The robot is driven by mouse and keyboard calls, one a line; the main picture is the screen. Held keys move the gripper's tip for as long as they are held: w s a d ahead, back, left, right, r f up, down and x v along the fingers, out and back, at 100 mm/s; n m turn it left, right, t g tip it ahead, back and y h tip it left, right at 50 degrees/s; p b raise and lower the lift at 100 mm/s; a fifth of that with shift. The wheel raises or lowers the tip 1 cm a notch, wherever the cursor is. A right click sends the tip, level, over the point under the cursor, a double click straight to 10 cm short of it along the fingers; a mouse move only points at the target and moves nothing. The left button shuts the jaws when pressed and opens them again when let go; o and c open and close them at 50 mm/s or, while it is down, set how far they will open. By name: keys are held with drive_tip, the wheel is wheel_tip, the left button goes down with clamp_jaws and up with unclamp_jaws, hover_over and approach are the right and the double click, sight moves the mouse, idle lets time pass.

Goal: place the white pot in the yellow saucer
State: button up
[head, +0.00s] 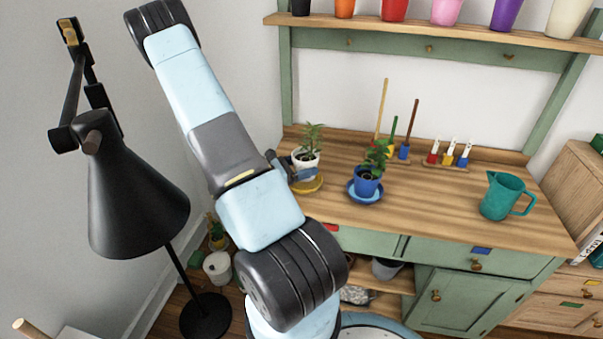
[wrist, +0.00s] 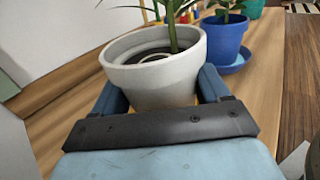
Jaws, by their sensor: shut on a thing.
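The white pot (head: 306,161) holds a green plant and stands upright between the fingers of my gripper (head: 298,172). In the wrist view the white pot (wrist: 155,75) fills the middle, with one blue finger of my gripper (wrist: 163,88) pressed on each side. The yellow saucer (head: 308,186) lies on the wooden bench top, just below the pot in the head view, partly covered by my gripper. I cannot tell whether the pot's base touches it.
A blue pot (head: 367,181) with a plant stands in a blue saucer (head: 365,196) close on the right. Small coloured tools (head: 403,151) stand behind. A teal jug (head: 505,196) is at the right. A black lamp (head: 135,190) stands left of my arm. The bench between blue pot and jug is clear.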

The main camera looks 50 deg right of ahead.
drive_tip(key=shift+w+f, duration=0.1)
drive_tip(key=shift+f, duration=1.5)
drive_tip(key=o, duration=1.3)
drive_tip(key=shift+f, duration=0.1)
drive_tip(key=v, duration=0.7)
drive_tip(key=shift+a, duration=0.2)
drive_tip(key=s+a+r+m+t+y, duration=0.3)
drive_tip(key=a+r+m+t+y, duration=0.1)
drive_tip(key=a+r, duration=0.6)
drive_tip(key=s+a+r+m+t+y, duration=0.2)
drive_tip(key=a+r+m+t+y, duration=0.2)
drive_tip(key=a+r+y, duration=0.3)
drive_tip(key=s+a+r+m+t+y, duration=0.3)
drive_tip(key=a+r+m+t+y, duration=0.2)
drive_tip(key=a+r, duration=0.9)
drive_tip(key=shift+s+r, duration=0.2)
drive_tip(key=shift+r, duration=1.15)
drive_tip(key=shift+s+r, duration=0.15)
drive_tip(key=shift+r, duration=1.15)
